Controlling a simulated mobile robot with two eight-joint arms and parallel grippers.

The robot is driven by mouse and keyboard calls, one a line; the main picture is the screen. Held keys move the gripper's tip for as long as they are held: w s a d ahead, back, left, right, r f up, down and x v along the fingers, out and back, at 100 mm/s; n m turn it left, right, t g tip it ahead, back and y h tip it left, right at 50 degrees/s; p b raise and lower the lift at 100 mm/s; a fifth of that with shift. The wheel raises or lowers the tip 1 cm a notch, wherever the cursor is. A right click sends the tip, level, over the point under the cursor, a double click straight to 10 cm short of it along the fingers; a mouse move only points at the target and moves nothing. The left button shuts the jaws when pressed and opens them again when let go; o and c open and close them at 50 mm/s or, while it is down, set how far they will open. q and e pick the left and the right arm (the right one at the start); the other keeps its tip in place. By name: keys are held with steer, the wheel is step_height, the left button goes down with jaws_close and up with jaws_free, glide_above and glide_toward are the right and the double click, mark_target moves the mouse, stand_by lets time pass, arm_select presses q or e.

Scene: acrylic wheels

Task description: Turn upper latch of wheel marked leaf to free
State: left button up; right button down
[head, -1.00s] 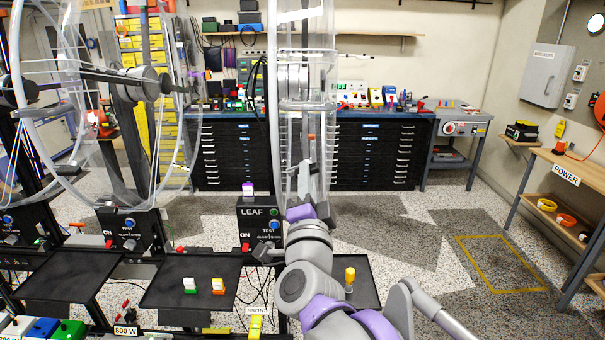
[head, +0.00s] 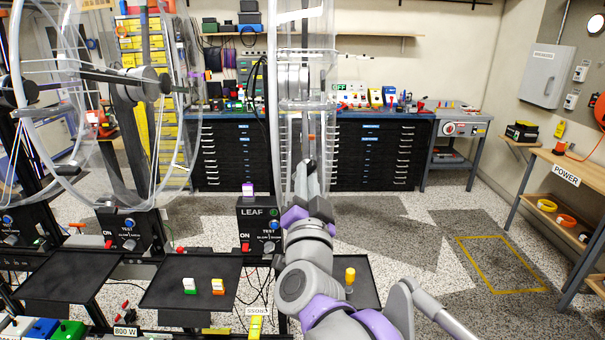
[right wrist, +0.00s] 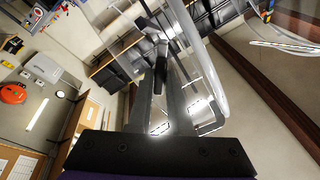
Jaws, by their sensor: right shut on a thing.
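The wheel marked leaf is a clear acrylic wheel (head: 332,35), seen nearly edge-on in the middle of the head view. Its black control box with the LEAF label (head: 252,212) stands below it. My right gripper (head: 309,168) reaches up to the lower part of this wheel. In the right wrist view its jaws (right wrist: 163,80) are shut on a small dark part (right wrist: 160,72) at their tips. It looks like a latch handle, but I cannot tell whether it is the upper latch. The clear rim (right wrist: 200,65) passes beside the fingers. My left gripper is not in view.
Another clear wheel (head: 176,150) stands to the left. Black trays (head: 160,292) sit in front, with small green and orange blocks on one. A yellow-topped peg (head: 350,276) stands right of my forearm. The floor to the right is open.

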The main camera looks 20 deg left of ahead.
steer(key=n, duration=0.3)
steer(key=shift+n, duration=0.3)
steer(key=n, duration=0.4)
steer(key=c, duration=0.7)
jaws_free()
steer(key=b+v, duration=0.1)
steer(key=v, duration=0.6)
